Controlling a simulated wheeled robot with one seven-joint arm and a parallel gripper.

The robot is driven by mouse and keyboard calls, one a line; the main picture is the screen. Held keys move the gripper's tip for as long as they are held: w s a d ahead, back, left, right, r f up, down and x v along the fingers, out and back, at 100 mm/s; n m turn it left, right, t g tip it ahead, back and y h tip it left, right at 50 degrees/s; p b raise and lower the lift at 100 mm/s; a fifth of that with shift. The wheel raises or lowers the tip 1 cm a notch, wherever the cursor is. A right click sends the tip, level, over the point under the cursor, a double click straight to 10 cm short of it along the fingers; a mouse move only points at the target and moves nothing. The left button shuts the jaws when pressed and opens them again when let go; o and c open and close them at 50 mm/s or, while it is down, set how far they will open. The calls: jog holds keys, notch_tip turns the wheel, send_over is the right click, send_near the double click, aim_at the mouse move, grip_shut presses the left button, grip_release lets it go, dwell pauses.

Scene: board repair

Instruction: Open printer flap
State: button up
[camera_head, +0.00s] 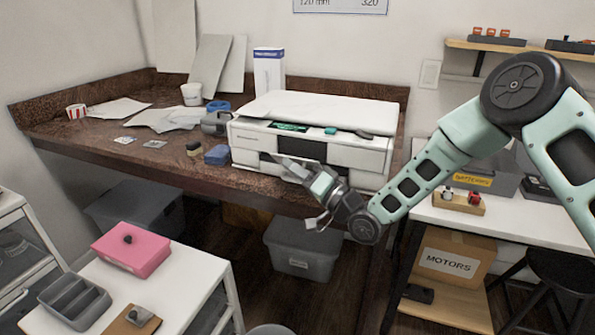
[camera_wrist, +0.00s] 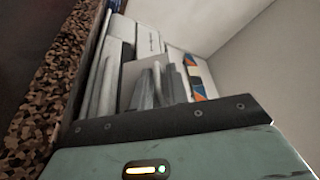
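A white printer (camera_head: 255,136) stands on the dark speckled desk. Its top cover looks slightly raised, with green and dark parts showing in the gap. Its front has white and dark grey panels and a dark slot low down. My gripper (camera_head: 282,163) is at the lower front of the printer, its fingers pointing at the slot area. In the wrist view the two grey fingers (camera_wrist: 157,88) stand close together before the printer's pale front (camera_wrist: 118,50). I cannot tell whether they touch or hold the flap. The flap's edge is not clearly visible.
The desk (camera_head: 110,149) has a blue block (camera_head: 217,154), a white cup (camera_head: 191,94), papers and a tall white box (camera_head: 268,72) around the printer. A white table with a pink box (camera_head: 131,250) is front left. A shelf with a motors box (camera_head: 452,268) is right.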

jog(key=b+v, duration=0.2)
jog(key=v, duration=1.5)
jog(key=shift+s, duration=0.15)
jog(key=shift+d, duration=0.15)
